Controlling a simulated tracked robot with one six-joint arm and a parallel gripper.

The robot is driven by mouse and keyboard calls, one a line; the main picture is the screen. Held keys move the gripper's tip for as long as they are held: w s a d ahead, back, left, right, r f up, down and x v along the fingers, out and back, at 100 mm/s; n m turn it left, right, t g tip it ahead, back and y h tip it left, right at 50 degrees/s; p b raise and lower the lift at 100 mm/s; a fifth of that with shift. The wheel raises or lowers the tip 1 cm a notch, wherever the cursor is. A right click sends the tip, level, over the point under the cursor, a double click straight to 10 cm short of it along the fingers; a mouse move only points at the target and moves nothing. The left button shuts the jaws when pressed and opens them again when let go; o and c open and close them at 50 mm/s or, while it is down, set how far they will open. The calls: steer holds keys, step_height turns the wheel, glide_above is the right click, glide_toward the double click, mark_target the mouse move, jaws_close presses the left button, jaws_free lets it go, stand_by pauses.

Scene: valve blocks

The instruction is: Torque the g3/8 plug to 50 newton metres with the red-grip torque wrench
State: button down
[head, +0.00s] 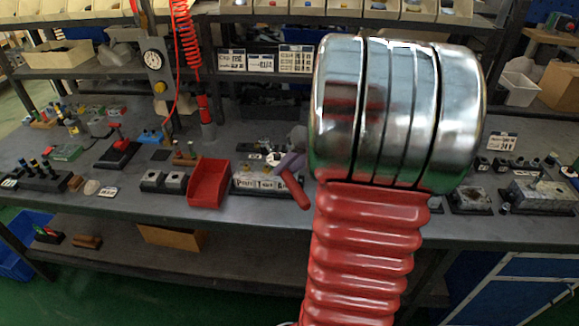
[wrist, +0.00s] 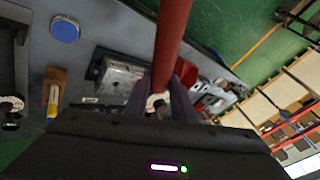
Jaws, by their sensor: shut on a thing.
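The torque wrench's red grip (head: 295,190) slants down over the bench's front edge in the head view. In the wrist view the long red grip (wrist: 172,45) runs from the top edge down between my fingers. My gripper (wrist: 160,97) is shut on the wrench; its grey-purple fingers show in the head view (head: 288,163), partly behind my red arm. A pale valve block (head: 260,184) with a lettered front label lies beside and below the gripper. It also shows in the wrist view (wrist: 122,74). I cannot make out the G3/8 plug or whether the wrench touches it.
A red bin (head: 209,182) stands just left of the block. More metal blocks (head: 542,194) are at the bench's right. A red coiled hose (head: 185,40) hangs behind. A blue round item (wrist: 65,29) shows in the wrist view.

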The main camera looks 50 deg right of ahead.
stand_by(0.3)
steer(key=shift+f, duration=3.65)
steer(key=shift+a, duration=0.15)
stand_by(0.3)
steer(key=shift+w+a+m+h, duration=0.25)
steer(key=shift+a+m, duration=0.2)
steer(key=shift+a, duration=0.1)
steer(key=shift+w+a+m+h, duration=0.2)
steer(key=shift+a+m+h, duration=0.05)
steer(key=shift+a+m, duration=0.25)
steer(key=shift+w+a+m+t+h, duration=0.3)
steer(key=shift+w+a+m+h, duration=0.35)
steer(key=shift+a+m, duration=0.3)
steer(key=shift+w+a, duration=0.15)
steer(key=shift+a, duration=0.05)
